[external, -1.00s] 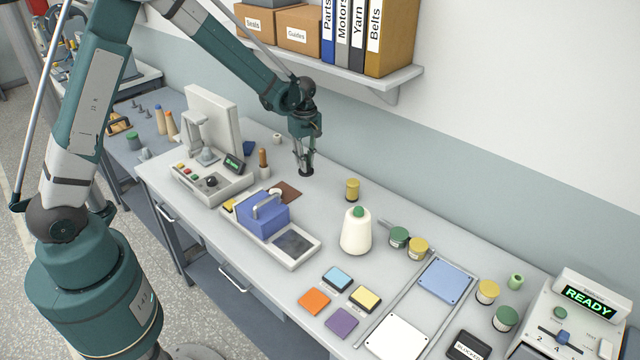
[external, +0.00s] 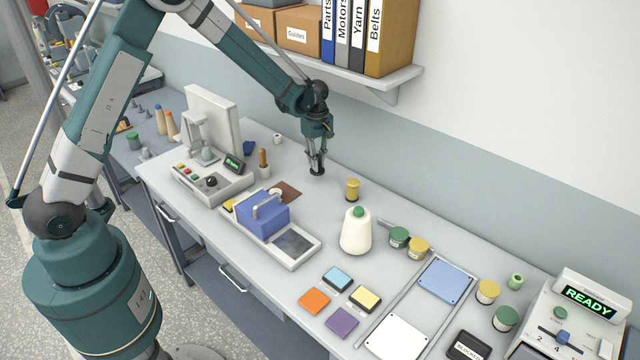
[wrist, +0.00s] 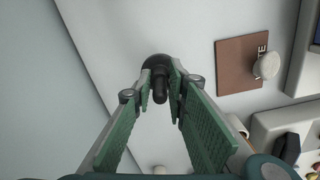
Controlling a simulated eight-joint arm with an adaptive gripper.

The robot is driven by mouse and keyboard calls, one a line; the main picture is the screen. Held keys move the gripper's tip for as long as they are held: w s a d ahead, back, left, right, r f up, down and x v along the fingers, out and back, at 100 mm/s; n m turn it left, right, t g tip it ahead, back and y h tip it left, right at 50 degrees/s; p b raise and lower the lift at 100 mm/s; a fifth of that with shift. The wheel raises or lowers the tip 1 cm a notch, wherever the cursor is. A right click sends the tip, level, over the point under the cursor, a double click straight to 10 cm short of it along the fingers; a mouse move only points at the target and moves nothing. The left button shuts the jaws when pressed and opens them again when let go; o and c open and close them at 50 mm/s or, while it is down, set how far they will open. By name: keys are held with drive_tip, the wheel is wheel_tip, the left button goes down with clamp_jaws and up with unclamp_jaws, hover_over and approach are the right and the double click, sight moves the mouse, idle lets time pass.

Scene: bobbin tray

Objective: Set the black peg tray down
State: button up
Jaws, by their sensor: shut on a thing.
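The black peg tray (wrist: 155,61) is a small dark round piece with an upright post, seen between my fingertips in the wrist view. My gripper (wrist: 160,88) is shut on the post, with a green pad on either side. In the external view my gripper (external: 317,157) points down and the tray (external: 317,172) shows as a dark disc under it, over the back part of the bench. I cannot tell whether its underside touches the bench. The fingers hide part of the tray.
A brown mat (external: 287,191) lies to the left, a yellow spool (external: 352,189) to the right. A white cone (external: 356,235) and a blue box (external: 262,215) stand nearer the front. The shelf (external: 390,80) overhangs behind. Bench around the tray is clear.

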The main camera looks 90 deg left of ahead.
drive_tip(key=shift+f, duration=0.1)
drive_tip(key=shift+f+p, duration=0.3)
drive_tip(key=shift+f, duration=1.1)
drive_tip(key=shift+w+a+f, duration=0.1)
drive_tip(key=shift+w+f, duration=0.05)
drive_tip(key=shift+f, duration=0.3)
drive_tip(key=shift+f, duration=0.15)
drive_tip(key=o, duration=0.9)
drive_tip(key=shift+r+b, duration=0.35)
drive_tip(key=shift+r, duration=3.55)
